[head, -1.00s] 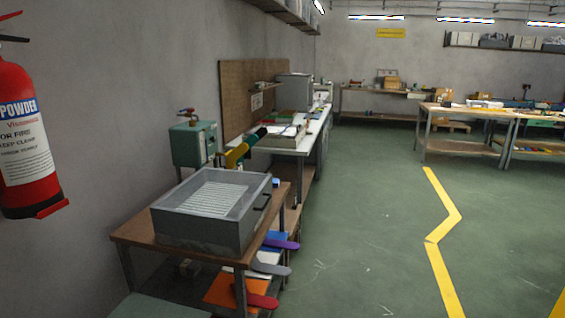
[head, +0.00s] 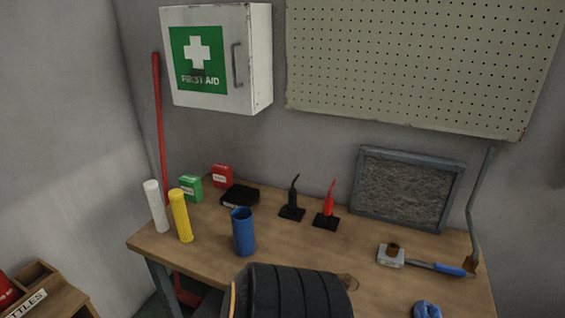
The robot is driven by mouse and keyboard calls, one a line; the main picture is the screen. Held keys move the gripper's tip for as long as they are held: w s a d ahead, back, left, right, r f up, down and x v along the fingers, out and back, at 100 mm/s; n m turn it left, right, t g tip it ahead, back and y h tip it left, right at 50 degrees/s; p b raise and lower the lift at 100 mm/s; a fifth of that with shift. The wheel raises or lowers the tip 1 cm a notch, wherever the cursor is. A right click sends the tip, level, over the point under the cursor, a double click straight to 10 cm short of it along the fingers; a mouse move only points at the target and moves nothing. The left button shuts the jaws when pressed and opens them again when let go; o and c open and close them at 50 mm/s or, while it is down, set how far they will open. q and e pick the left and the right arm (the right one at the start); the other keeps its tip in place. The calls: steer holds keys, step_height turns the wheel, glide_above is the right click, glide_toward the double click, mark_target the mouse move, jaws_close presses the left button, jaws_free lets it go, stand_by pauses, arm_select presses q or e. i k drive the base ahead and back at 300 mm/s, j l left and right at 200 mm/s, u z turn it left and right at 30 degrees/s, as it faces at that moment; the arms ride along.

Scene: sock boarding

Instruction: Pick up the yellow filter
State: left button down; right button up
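The yellow filter (head: 181,216) is a ribbed cylinder standing upright near the left end of the wooden workbench. A white cylinder (head: 156,206) stands close on its left, and a blue cylinder (head: 243,231) with an open top stands to its right. Neither of my grippers shows in the head view. Nothing touches or covers the yellow filter.
The workbench (head: 345,249) also holds a green box (head: 190,188), a red box (head: 222,176), a black case (head: 240,195), two small stands, a grey framed panel (head: 408,188) and a blue-handled tool (head: 440,268). A large black ribbed object (head: 292,292) blocks the bench's front middle.

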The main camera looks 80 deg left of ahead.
mark_target(175, 195)
steer(key=u, duration=3.55)
steer(key=l, duration=0.1)
